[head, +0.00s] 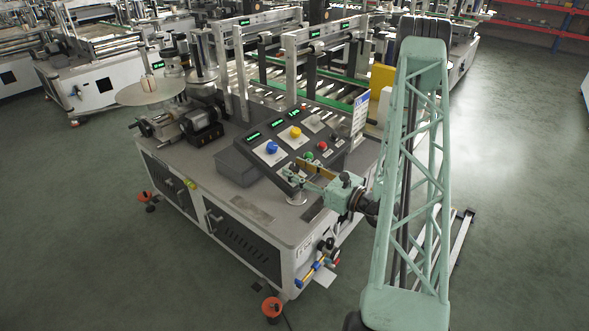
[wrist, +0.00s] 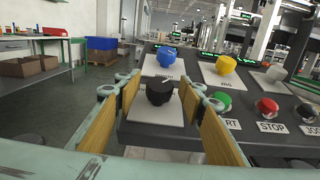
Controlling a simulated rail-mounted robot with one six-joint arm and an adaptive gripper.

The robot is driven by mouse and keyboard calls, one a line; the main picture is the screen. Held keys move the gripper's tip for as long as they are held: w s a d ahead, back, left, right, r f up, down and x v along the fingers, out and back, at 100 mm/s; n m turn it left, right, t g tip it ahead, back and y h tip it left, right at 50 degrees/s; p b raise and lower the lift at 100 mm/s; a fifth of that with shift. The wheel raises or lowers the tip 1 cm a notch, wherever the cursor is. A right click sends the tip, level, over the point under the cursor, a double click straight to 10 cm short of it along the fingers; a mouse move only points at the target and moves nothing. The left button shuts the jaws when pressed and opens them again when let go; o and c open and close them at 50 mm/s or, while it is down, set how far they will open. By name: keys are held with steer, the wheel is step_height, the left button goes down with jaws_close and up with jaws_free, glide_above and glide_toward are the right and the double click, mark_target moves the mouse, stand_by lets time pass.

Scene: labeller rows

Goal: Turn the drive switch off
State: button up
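In the wrist view a black rotary knob (wrist: 160,92) stands on a white square plate (wrist: 170,108) on the dark sloped control panel (wrist: 255,112). It is probably the drive switch, but I can read no label for it. My gripper (wrist: 163,84) is open, with one tan-padded finger on each side of the knob and a visible gap to both. In the head view my gripper (head: 303,175) is at the panel's lower front edge, where it largely hides the black knob.
A blue knob (wrist: 166,60) and a yellow knob (wrist: 226,65) sit farther up the panel. Green (wrist: 222,100), red (wrist: 267,107) and black (wrist: 306,112) buttons line the right. A grey box (head: 237,166) stands left of the panel on the machine top.

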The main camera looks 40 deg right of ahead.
steer(key=shift+w+a, duration=0.1)
steer(key=shift+w, duration=0.25)
steer(key=shift+c, duration=0.9)
steer(key=c, duration=0.7)
